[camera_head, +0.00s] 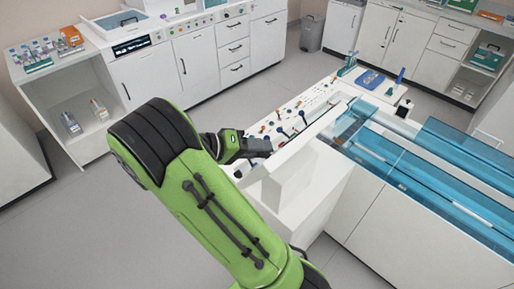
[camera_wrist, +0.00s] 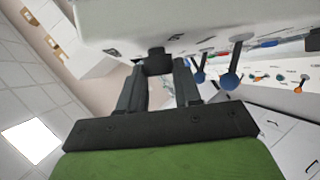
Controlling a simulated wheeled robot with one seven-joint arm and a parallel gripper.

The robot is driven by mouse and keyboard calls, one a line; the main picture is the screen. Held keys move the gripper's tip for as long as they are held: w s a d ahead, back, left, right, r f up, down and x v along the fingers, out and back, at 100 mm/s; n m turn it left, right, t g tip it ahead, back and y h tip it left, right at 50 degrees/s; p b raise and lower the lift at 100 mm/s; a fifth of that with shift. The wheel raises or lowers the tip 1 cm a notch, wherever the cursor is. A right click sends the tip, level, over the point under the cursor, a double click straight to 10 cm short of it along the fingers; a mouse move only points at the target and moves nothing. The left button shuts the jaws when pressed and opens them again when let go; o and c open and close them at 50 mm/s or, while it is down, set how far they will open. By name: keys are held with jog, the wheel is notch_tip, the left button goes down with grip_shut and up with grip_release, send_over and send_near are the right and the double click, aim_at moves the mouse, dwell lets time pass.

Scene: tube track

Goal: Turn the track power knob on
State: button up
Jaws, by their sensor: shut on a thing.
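My gripper (camera_head: 262,147) reaches from the left to the side of the white control panel (camera_head: 287,125) of the track bench. In the wrist view its two dark fingers (camera_wrist: 158,72) stand on either side of a small black knob (camera_wrist: 158,58) on the edge of the white panel, and they are shut on it. The knob is hidden behind the gripper in the head view. Its marking and the way it points cannot be made out.
Blue-headed levers (camera_wrist: 230,80) stick out of the panel close to my gripper. Blue clear track covers (camera_head: 400,165) lie to the right. White cabinets (camera_head: 195,60) line the back wall. Grey floor (camera_head: 90,220) is free at the left.

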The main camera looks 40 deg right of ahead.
jog(key=o, duration=1)
jog(key=shift+o, duration=0.2)
jog(key=p+v, duration=0.6)
jog(key=v, duration=0.9)
jog(key=shift+a+r, duration=0.2)
jog(key=shift+a, duration=0.1)
jog(key=shift+d, duration=0.1)
